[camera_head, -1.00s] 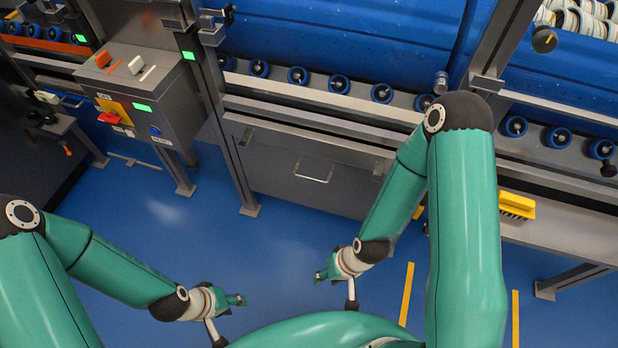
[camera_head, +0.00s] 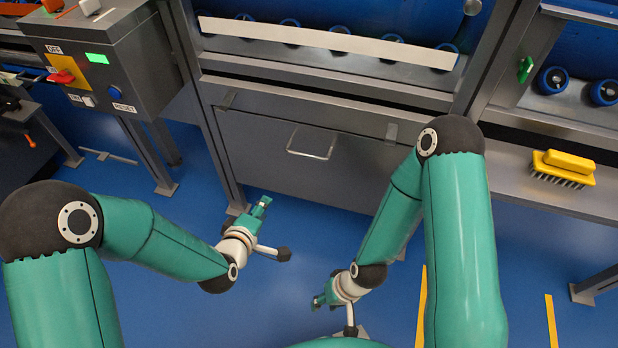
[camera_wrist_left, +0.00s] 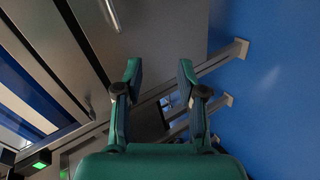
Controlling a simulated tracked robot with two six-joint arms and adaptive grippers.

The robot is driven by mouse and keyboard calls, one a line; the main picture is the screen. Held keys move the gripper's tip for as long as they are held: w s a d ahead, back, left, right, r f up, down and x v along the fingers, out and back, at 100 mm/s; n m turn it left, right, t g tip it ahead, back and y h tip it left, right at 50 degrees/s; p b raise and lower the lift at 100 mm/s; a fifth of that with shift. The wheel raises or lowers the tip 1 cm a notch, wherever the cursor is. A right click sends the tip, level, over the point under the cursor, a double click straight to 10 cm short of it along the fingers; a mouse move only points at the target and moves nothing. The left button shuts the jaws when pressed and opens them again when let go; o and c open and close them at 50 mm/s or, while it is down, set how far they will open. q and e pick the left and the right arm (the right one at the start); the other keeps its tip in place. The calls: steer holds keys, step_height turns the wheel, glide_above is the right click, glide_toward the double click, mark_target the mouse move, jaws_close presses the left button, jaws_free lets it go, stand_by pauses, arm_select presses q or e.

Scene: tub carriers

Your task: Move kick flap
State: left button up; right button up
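The kick flap (camera_head: 265,165) is a flat grey panel below the roller conveyor, with a pale bar handle (camera_head: 312,142) near its middle. It hangs closed, as far as I can tell. In the left wrist view the flap (camera_wrist_left: 175,35) fills the top, with the handle (camera_wrist_left: 108,14) at the upper left. My left gripper (camera_head: 262,204) is in front of the flap's lower left corner, below and left of the handle. Its fingers (camera_wrist_left: 160,70) are apart and empty. My right gripper (camera_head: 318,301) is low, over the floor; its opening is too small to judge.
A grey control box (camera_head: 95,60) with a red switch stands at the left. A yellow brush (camera_head: 563,168) lies on the ledge at the right. Frame posts (camera_head: 205,120) flank the flap. The blue floor (camera_head: 290,225) before it is clear.

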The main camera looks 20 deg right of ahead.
mark_target(307, 154)
arm_select(q)
steer(key=w+d+r+n+t+h+b, duration=0.1)
steer(key=w+d+n+t+h+b, duration=0.15)
steer(key=d+b, duration=0.35)
steer(key=x, duration=0.5)
steer(key=b+x, duration=0.1)
steer(key=x, duration=0.5)
steer(key=d+x, duration=0.1)
steer(key=x, duration=0.4)
steer(key=shift+s+r, duration=0.1)
steer(key=shift+s, duration=0.05)
arm_select(e)
step_height(307, 154, down, 10)
arm_select(q)
jaws_close()
